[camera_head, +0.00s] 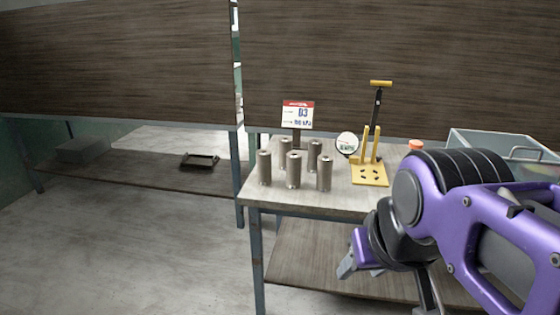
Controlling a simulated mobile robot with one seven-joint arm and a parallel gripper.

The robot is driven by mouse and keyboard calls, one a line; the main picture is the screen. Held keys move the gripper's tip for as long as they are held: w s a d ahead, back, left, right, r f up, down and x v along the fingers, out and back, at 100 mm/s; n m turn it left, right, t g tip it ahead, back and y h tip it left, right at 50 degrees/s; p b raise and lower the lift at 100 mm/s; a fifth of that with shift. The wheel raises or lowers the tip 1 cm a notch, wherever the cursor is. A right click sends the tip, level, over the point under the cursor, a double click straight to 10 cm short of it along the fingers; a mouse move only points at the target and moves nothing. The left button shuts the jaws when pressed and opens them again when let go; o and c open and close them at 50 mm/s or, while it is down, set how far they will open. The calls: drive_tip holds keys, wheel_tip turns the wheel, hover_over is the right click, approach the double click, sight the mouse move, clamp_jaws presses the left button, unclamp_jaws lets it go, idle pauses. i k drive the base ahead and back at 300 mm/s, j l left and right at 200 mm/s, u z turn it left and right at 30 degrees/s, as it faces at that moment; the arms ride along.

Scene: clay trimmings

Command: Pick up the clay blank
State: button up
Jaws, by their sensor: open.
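Several upright grey-brown cylinders, which look like clay blanks, stand in two rows on the left part of the table (345,203). In the front row are a left one (264,169), a middle one (293,171) and a right one (324,175). Behind them stand a back left one (284,150) and a back right one (314,152), partly hidden. My gripper (388,284) is open and empty, in front of the table's near edge and apart from the cylinders. My purple arm hides the right part of the table.
A sign reading D3 (298,115) stands behind the cylinders. To their right are a round gauge-like disc (347,144), a yellow stand with an upright lever (369,174), an orange-capped item (416,145) and a grey bin (490,143). A black tray (200,160) lies on the left shelf.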

sight(315, 145)
drive_tip(key=z, duration=0.4)
drive_tip(key=i+j+z, duration=0.1)
drive_tip(key=z, duration=0.3)
drive_tip(key=j+z, duration=0.15)
drive_tip(key=z, duration=0.25)
drive_tip(key=j+z, duration=0.1)
drive_tip(key=z, duration=0.3)
drive_tip(key=j+z, duration=0.65)
drive_tip(key=j, duration=0.15)
drive_tip(key=j+z, duration=0.15)
drive_tip(key=j, duration=0.25)
drive_tip(key=k+j+z, duration=0.15)
drive_tip(key=j, duration=0.25)
drive_tip(key=i, duration=0.05)
